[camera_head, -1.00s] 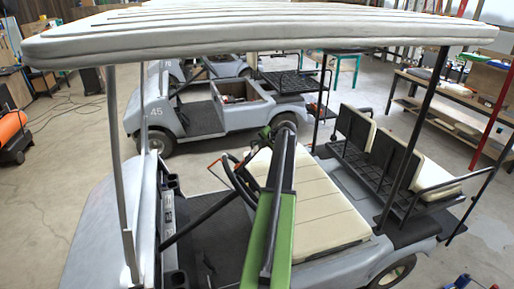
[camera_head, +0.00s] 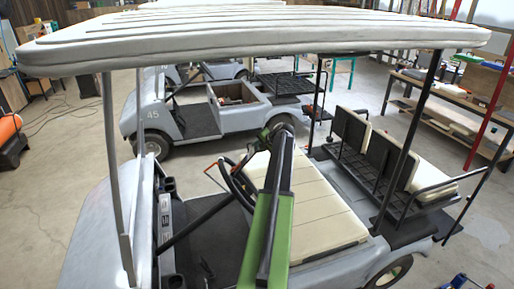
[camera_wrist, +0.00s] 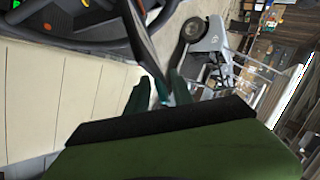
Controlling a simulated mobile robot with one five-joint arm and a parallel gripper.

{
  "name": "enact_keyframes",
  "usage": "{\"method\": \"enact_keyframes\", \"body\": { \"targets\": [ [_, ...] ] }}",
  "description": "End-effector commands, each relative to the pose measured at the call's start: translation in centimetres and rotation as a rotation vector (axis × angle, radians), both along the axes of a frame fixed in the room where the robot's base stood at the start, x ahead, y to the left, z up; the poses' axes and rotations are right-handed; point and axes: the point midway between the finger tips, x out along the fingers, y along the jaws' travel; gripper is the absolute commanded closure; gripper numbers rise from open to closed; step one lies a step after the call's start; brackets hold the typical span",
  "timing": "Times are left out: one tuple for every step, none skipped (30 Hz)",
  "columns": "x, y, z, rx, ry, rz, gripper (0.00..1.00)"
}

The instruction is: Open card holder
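I cannot make out a card holder in either view. The cart's dashboard (camera_head: 167,225) shows at the left of the head view, with the black steering wheel (camera_head: 236,184) beside my green arm. In the wrist view the dark dash area (camera_wrist: 85,20) at top left carries small orange and green spots, too small to read. My gripper (camera_wrist: 160,88) shows two dark green fingers with a gap between them and nothing held. A dark bar, probably the wheel rim, crosses near the fingertips. In the head view my arm hides most of the gripper.
The cream seat (camera_head: 320,215) lies right of my arm. The white roof (camera_head: 260,38) spans overhead on posts, with a front post (camera_head: 116,170) at left. A second cart (camera_head: 205,115) stands behind. Shelves (camera_head: 440,110) are at right. Open floor (camera_head: 60,180) lies at left.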

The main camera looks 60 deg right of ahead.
Motion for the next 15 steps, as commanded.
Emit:
{"method": "enact_keyframes", "body": {
  "targets": [
    [-0.6,0.5,1.2,0.001,0.0,-0.001,0.72],
    [-1.0,0.7,1.6,0.001,0.0,-0.001,0.72],
    [-1.5,1.0,2.3,0.001,-0.001,-0.001,0.72],
    [-2.0,1.3,2.8,0.001,-0.001,-0.001,0.72],
    [-2.5,1.5,3.3,0.001,-0.001,-0.001,0.72],
    [-3.2,1.9,4.1,0.001,-0.001,-0.002,0.72],
    [-3.7,2.1,4.6,0.0,-0.001,-0.003,0.72],
    [-4.2,2.4,5.1,0.0,-0.002,-0.002,0.72],
    [-4.9,2.7,5.8,0.0,-0.001,-0.003,0.72],
    [-5.4,3.0,6.2,0.0,-0.001,-0.003,0.72],
    [-5.9,3.2,6.6,0.0,-0.001,-0.003,0.72],
    [-6.3,3.4,7.0,-0.001,0.0,-0.002,0.72],
    [-6.6,3.6,7.2,0.0,-0.001,-0.001,0.72],
    [-6.8,3.7,7.3,0.0,-0.001,-0.001,0.72],
    [-7.0,3.7,7.4,0.0,-0.001,-0.001,0.72]
  ]
}}
